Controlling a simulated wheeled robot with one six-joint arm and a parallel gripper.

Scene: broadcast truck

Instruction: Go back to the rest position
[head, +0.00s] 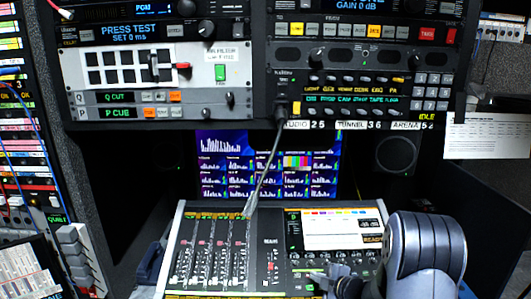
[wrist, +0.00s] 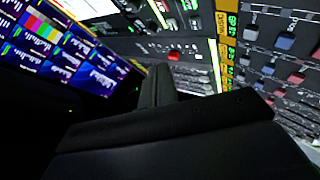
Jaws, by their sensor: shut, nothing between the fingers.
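My gripper (head: 338,283) shows low in the head view, in front of the lower right part of the mixing console (head: 375,212). My grey arm link is beside it on the right. In the wrist view my gripper (wrist: 158,85) points toward the console (wrist: 270,65), with its dark fingers together and nothing between them. The console's faders and lit labels fill the right of that view. I cannot tell how close the fingertips are to the console surface.
Rack units with a white button panel (head: 155,68) hang above the console. A patch bay with blue cables (head: 25,150) stands at the left. A paper sheet (head: 487,135) is at the right.

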